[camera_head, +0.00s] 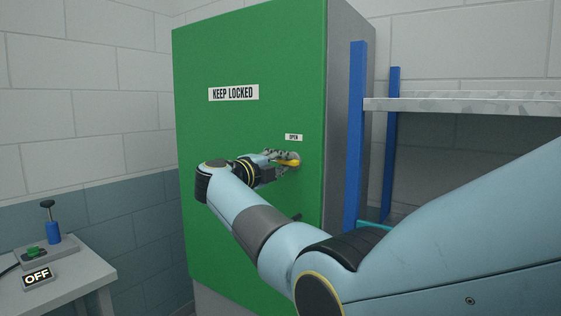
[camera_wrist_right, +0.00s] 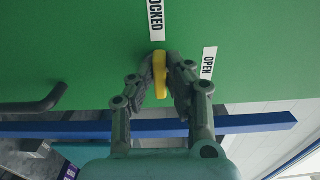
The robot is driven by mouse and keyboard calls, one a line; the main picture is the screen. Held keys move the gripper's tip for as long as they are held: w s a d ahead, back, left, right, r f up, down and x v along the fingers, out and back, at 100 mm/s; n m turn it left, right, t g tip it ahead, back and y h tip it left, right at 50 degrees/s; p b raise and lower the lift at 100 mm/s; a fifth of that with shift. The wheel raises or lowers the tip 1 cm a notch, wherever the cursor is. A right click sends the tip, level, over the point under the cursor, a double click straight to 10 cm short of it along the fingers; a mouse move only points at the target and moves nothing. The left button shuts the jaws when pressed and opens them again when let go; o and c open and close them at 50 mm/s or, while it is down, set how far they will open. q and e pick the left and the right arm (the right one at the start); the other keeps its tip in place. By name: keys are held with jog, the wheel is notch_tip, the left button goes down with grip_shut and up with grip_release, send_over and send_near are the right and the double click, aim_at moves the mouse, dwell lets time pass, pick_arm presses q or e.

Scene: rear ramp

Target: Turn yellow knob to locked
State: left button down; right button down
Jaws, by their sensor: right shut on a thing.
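A yellow knob (camera_head: 290,163) is on the front of a green cabinet door (camera_head: 250,45), near its right edge. It also shows in the right wrist view (camera_wrist_right: 160,75), where its long side lines up toward a white label ending in "OCKED" (camera_wrist_right: 156,16). An "OPEN" label (camera_head: 294,137) is just above the knob in the head view and right of it in the wrist view (camera_wrist_right: 208,62). My right gripper (camera_wrist_right: 161,85) is shut on the knob, one finger on each side. My left gripper is not in view.
A "KEEP LOCKED" sign (camera_head: 233,92) is higher on the door. A dark handle (camera_wrist_right: 36,101) juts out beside the knob in the wrist view. A shelf with blue posts (camera_head: 357,130) stands right; a table (camera_head: 75,283) with switches and an "OFF" sign stands left.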

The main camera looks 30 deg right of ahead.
jog(key=shift+n, duration=0.3)
jog(key=c, duration=1.3)
grip_release()
jog(key=shift+w, duration=0.1)
jog(key=v, duration=0.7)
jog(key=shift+a, duration=0.3)
